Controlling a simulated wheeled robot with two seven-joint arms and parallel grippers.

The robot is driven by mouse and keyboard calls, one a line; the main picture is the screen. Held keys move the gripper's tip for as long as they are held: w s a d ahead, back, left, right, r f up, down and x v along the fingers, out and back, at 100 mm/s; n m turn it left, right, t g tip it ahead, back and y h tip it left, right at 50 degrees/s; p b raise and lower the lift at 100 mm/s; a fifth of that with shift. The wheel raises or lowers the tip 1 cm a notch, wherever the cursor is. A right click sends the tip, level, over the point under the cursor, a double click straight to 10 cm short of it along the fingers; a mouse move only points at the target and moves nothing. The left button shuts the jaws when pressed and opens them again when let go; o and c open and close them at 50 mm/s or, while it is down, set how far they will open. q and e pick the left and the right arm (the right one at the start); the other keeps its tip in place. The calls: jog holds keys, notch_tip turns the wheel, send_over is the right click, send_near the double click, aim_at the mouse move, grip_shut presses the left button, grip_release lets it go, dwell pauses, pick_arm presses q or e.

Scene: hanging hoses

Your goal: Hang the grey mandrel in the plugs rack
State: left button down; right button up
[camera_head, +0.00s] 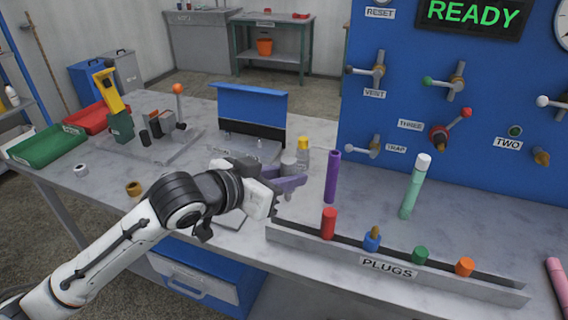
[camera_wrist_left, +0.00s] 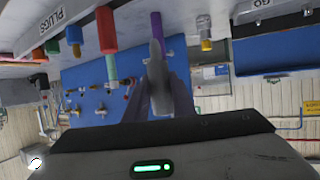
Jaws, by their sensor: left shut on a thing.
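The plugs rack (camera_head: 390,266) is a long grey trough labelled PLUGS on the front right of the bench. It holds a red plug (camera_head: 328,223), a blue plug (camera_head: 372,240), a green plug (camera_head: 420,255) and an orange plug (camera_head: 465,267). My left gripper (camera_head: 287,181), with purple fingers, is just beyond the rack's left end. It is shut on the grey mandrel (camera_head: 289,164), which stands roughly upright. In the left wrist view the mandrel (camera_wrist_left: 156,70) is between the fingers (camera_wrist_left: 160,98), partly hidden by them. My right gripper is out of view.
A purple rod (camera_head: 331,178) and a teal rod with a white cap (camera_head: 415,188) stand behind the rack. A yellow-capped bottle (camera_head: 303,153) is close behind the gripper. A blue panel (camera_head: 440,110) with valves rises at the back. A pink rod (camera_head: 558,285) shows at the right edge.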

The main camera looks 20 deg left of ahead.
aim_at(286, 199)
pick_arm(q)
jog(key=shift+w+a+f+h, duration=0.15)
jog(key=shift+w+f+h, duration=0.15)
jog(key=shift+f, duration=0.1)
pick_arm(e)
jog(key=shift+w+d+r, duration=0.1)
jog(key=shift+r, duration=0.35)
pick_arm(q)
jog(key=shift+s+r+p, duration=0.1)
jog(key=shift+r+p, duration=0.1)
jog(key=shift+p, duration=0.45)
jog(key=shift+f+b, duration=1.6)
jog(key=shift+f, duration=1.45)
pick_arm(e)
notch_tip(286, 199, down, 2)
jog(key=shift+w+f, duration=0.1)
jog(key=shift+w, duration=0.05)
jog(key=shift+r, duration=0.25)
pick_arm(q)
jog(key=shift+p, duration=0.45)
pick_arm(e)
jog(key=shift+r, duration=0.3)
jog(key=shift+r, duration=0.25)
pick_arm(q)
jog(key=shift+p, duration=0.4)
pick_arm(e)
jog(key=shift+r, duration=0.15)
